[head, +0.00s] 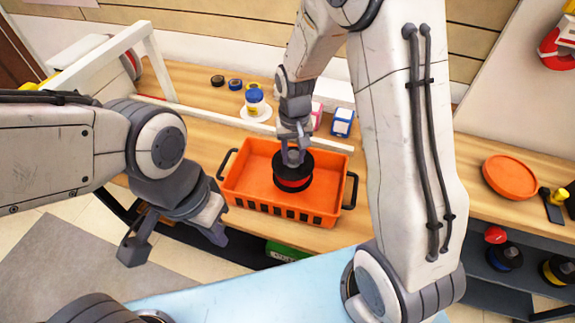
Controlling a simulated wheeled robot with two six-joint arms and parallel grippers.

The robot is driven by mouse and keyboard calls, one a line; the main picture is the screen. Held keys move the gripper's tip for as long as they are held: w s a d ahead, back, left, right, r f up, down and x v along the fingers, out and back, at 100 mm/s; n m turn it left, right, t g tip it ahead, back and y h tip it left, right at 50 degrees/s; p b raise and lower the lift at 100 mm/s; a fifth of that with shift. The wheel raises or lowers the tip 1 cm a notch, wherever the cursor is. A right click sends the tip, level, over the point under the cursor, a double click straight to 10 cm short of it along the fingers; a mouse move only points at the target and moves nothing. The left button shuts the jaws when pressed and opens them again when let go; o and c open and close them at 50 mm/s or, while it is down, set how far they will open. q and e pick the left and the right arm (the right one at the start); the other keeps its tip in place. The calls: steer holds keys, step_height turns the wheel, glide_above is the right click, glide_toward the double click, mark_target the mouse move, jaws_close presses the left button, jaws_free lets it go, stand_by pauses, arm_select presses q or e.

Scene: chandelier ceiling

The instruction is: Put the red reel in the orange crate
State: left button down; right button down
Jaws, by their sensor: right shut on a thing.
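The red reel (293,181), with black flanges, is inside the outline of the orange crate (245,162), right of its middle. Whether it touches the crate floor I cannot tell. My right gripper (293,156) reaches down from above and is shut on the top of the reel; its fingertips are partly hidden. The orange crate has black side handles and stands on the wooden bench. My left gripper (178,246) is empty and open, its fingers spread apart, in front of the bench to the left of the crate.
Behind the crate, a white and blue bottle (255,102), a blue-and-white box (342,122) and small tape rolls (235,84) stand on the bench (190,85). A white frame (158,62) rises at back left. An orange disc (510,176) lies at right. Reels sit on a shelf below.

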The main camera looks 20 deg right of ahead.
mark_target(287, 169)
steer(key=shift+a+f, duration=0.4)
steer(key=shift+a, duration=0.4)
steer(key=shift+f+p, duration=0.3)
steer(key=shift+f, duration=1.75)
steer(key=shift+f, duration=0.1)
steer(key=c, duration=0.5)
jaws_free()
steer(key=shift+c, duration=0.2)
step_height(287, 169, up, 12)
steer(key=s+a+r+n, duration=0.2)
steer(key=s+n, duration=0.1)
steer(key=s, duration=0.4)
steer(key=s+a+r+n, duration=0.1)
steer(key=s+a+n, duration=0.2)
steer(key=s, duration=0.5)
steer(key=s+a+r+n+y, duration=0.1)
steer(key=s+a+r+n, duration=0.1)
steer(key=s, duration=0.6)
steer(key=shift+a+r+n+b, duration=0.35)
steer(key=shift+a+n+b, duration=0.05)
steer(key=shift+a, duration=0.15)
